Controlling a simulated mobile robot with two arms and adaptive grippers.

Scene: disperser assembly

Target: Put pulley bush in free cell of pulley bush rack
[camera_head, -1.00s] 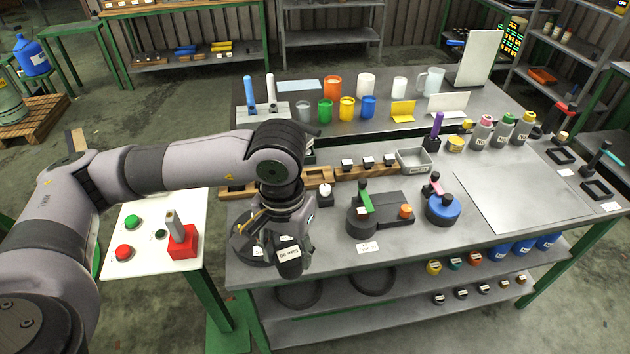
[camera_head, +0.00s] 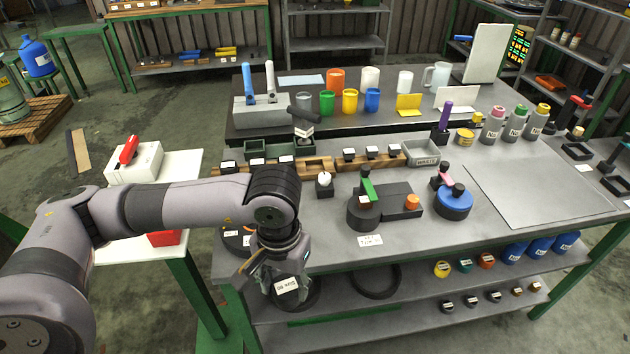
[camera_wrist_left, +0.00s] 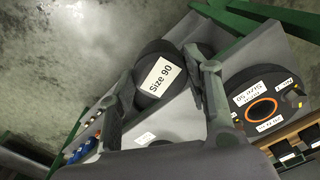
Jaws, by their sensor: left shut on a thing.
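My left gripper (camera_head: 272,280) is shut on a black pulley bush (camera_head: 290,293) with a white "Size 90" label, at the table's front left edge. In the left wrist view the bush (camera_wrist_left: 150,95) sits between the two fingers of the gripper (camera_wrist_left: 165,95). The wooden pulley bush rack (camera_head: 322,172) lies across the table behind the arm. Several labelled black bushes (camera_head: 350,153) stand in it, to the left and right of a gap that looks empty near its middle. The arm hides the table in front of the rack's left part. My right gripper is not in view.
A dark disc labelled "Size 50" (camera_wrist_left: 237,100) lies beside the gripper. The grey sheet at right is clear.

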